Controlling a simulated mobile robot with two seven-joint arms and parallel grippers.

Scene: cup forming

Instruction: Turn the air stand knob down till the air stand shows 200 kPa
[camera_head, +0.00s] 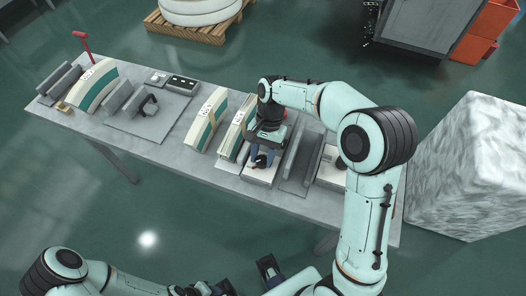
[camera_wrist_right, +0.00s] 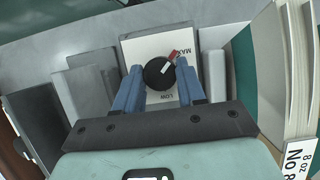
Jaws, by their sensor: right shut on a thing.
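The air stand knob (camera_wrist_right: 158,72) is a round black dial with a red and white pointer mark. It sits on a white plate (camera_wrist_right: 146,47) lettered MAX and LOW. The pointer is toward the upper right in the right wrist view, near MAX. My right gripper (camera_wrist_right: 159,83) is shut on the knob, one blue finger on each side. In the head view my right gripper (camera_head: 263,157) is low over the white plate (camera_head: 259,174) and hides the knob. No pressure reading is legible. My left gripper (camera_head: 247,279) is at the bottom edge, partly cut off.
The grey table (camera_head: 190,165) carries a cream and green curved block (camera_head: 208,122), another such block (camera_head: 238,125) beside my right gripper, and grey upright plates (camera_head: 297,158) to its right. A large pale block (camera_head: 470,165) stands right of the table.

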